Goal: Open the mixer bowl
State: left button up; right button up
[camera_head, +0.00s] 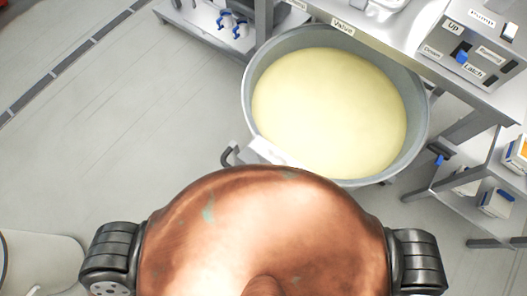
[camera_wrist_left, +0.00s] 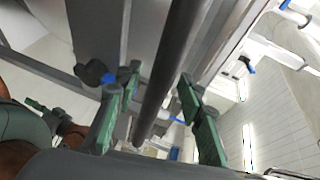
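The mixer bowl is a wide grey metal vat (camera_head: 418,105) filled almost to its rim with a smooth pale yellow mass (camera_head: 330,110). A dark curved handle (camera_head: 228,156) and a pale plate (camera_head: 272,152) show at its near left edge. My copper body hides part of its near side. My left gripper (camera_wrist_left: 160,112) shows only in the left wrist view. Its green-padded fingers are apart, with a dark round bar (camera_wrist_left: 168,65) passing between them in the picture; I cannot tell whether they touch it. A green-padded part at that view's left may be my right gripper; its state is unclear.
A control panel (camera_head: 484,45) labelled Up, Down, Dump, Running and Latch stands at the upper right, with a blue switch (camera_head: 462,57). A metal shelf (camera_head: 465,205) holds boxes at the right. A white drum (camera_head: 40,262) stands lower left. The floor left of the bowl is clear.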

pick_arm(q)
jog(key=v, duration=1.1)
jog(key=shift+s+a, duration=0.15)
jog(key=shift+a, duration=0.1)
